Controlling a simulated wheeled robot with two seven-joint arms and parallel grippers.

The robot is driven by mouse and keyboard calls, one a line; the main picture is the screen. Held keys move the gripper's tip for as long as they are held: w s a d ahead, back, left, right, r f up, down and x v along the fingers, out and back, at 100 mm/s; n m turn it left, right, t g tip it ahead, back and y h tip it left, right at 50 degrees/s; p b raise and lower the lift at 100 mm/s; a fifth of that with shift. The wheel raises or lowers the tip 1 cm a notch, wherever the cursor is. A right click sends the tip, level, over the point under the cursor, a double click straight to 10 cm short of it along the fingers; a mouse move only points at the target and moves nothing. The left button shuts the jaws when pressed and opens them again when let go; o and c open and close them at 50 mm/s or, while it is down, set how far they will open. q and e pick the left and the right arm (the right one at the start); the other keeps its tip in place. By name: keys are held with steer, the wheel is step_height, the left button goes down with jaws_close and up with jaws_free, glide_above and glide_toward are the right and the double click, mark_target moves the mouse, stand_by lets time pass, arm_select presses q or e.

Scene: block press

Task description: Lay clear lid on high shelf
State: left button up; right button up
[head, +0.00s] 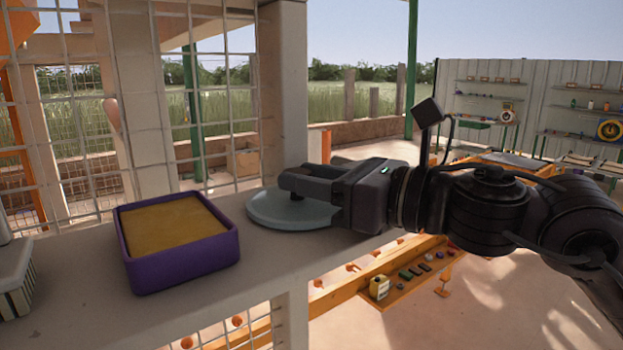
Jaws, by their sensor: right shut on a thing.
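The clear lid (285,213) is a round, pale blue-grey disc at the middle of the high shelf (190,305). It lies flat at shelf level, and I cannot tell whether its underside touches the surface. My right gripper (290,182) reaches in from the right and is shut on the lid's right side. The gripper's fingers and body hide part of the lid. My left gripper does not show.
A purple tray (185,268) with a yellow-brown filling stands on the shelf left of the lid. A striped pale object (15,280) is at the far left. A wire mesh (210,90) and a post (285,95) rise behind the shelf.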

steer(key=o, duration=1)
steer(key=shift+f, duration=0.2)
steer(key=shift+r+p, duration=0.5)
steer(key=shift+p, duration=0.1)
steer(key=shift+r+p, duration=0.4)
steer(key=shift+p, duration=0.05)
steer(key=shift+s+d+f+b, duration=0.25)
steer(key=shift+d+f+b, duration=0.25)
steer(key=shift+b, duration=0.35)
steer(key=b+v, duration=0.2)
steer(key=v, duration=0.1)
steer(key=b+v, duration=0.1)
steer(key=v, duration=0.3)
steer(key=b+v, duration=0.2)
steer(key=v, duration=0.2)
steer(key=shift+r+b, duration=0.3)
steer(key=shift+r, duration=0.05)
